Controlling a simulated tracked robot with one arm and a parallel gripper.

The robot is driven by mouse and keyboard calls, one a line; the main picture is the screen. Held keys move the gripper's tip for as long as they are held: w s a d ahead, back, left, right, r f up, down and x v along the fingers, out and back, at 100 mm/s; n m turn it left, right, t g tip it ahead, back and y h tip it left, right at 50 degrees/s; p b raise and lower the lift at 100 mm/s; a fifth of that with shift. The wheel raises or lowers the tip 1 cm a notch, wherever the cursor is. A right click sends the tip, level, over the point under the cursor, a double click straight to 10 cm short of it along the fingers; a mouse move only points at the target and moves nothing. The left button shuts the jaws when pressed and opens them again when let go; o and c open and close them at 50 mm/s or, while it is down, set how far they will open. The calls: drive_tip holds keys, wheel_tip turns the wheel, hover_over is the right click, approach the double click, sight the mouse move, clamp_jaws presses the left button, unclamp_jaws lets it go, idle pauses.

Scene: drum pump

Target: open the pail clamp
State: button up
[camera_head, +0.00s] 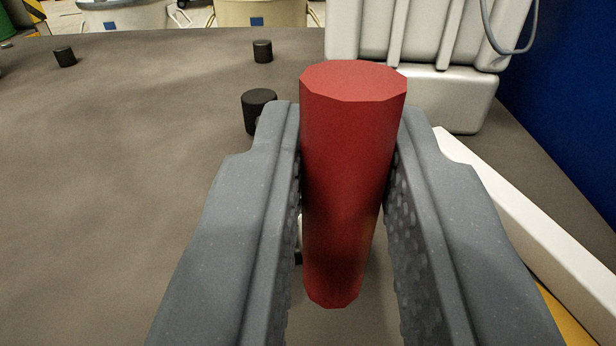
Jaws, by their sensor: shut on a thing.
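My gripper (345,150) fills the lower middle of the view, its two grey fingers on either side of a red faceted cylinder (350,140). The fingers are shut on this red handle, which stands nearly upright between their textured pads. Its top end rises above the fingertips and its lower end shows between the fingers. What the handle is joined to is hidden. No pail clamp can be made out for certain.
Black knobs stand on the grey-brown surface (130,180), one (258,108) just beyond the left finger. A white ribbed container (420,95) stands behind the handle. A white bar (530,215) runs along the right, near a blue panel (570,90). Pails (260,12) are at the back.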

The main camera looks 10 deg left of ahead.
drive_tip(key=shift+s+a, duration=0.1)
drive_tip(key=shift+a, duration=0.35)
drive_tip(key=shift+a+p, duration=0.2)
drive_tip(key=shift+p, duration=0.15)
drive_tip(key=o, duration=1)
drive_tip(key=shift+o, duration=0.2)
drive_tip(key=shift+s, duration=0.1)
drive_tip(key=s+p, duration=0.2)
drive_tip(key=s, duration=0.7)
drive_tip(key=shift+d, duration=0.4)
